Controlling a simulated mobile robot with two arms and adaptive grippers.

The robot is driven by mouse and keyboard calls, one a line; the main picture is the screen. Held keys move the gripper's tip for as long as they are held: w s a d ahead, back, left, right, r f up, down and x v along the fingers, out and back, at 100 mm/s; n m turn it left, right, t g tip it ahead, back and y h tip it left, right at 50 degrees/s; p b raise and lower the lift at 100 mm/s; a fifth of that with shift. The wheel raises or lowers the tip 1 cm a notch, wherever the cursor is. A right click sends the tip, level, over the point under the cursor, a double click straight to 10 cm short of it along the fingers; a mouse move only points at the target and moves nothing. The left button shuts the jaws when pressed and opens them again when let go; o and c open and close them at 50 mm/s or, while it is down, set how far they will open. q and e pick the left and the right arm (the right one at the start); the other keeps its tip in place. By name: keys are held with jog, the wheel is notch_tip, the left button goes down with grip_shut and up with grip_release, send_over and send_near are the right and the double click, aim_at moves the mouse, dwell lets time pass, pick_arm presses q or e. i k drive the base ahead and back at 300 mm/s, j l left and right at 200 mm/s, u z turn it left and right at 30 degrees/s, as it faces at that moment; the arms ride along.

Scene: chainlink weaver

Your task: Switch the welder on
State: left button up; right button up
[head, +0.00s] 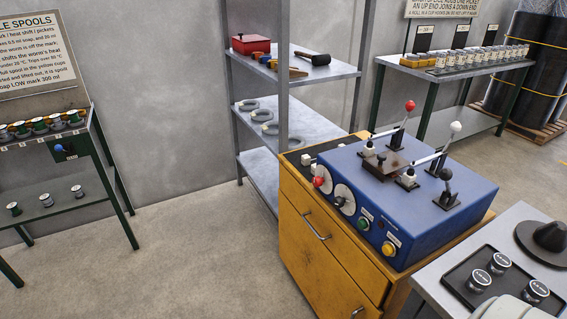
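The blue machine (405,205), which looks like the welder, sits on a yellow wooden cabinet (325,265). Neither gripper can be made out in the head view.
A grey table (440,270) with a black tray (470,270) of small round tins stands close at right. A metal shelf (325,72) is behind the cabinet. A spool rack (60,180) is at left. Open concrete floor (200,250) lies between rack and cabinet.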

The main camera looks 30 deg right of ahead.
aim_at(317, 182)
jog(key=i+z, duration=0.4)
jog(key=i, duration=0.15)
jog(key=i+j+z, duration=0.4)
jog(key=i, duration=0.15)
jog(key=i+j+z, duration=0.4)
jog(key=i+l, duration=0.05)
jog(key=i, duration=0.1)
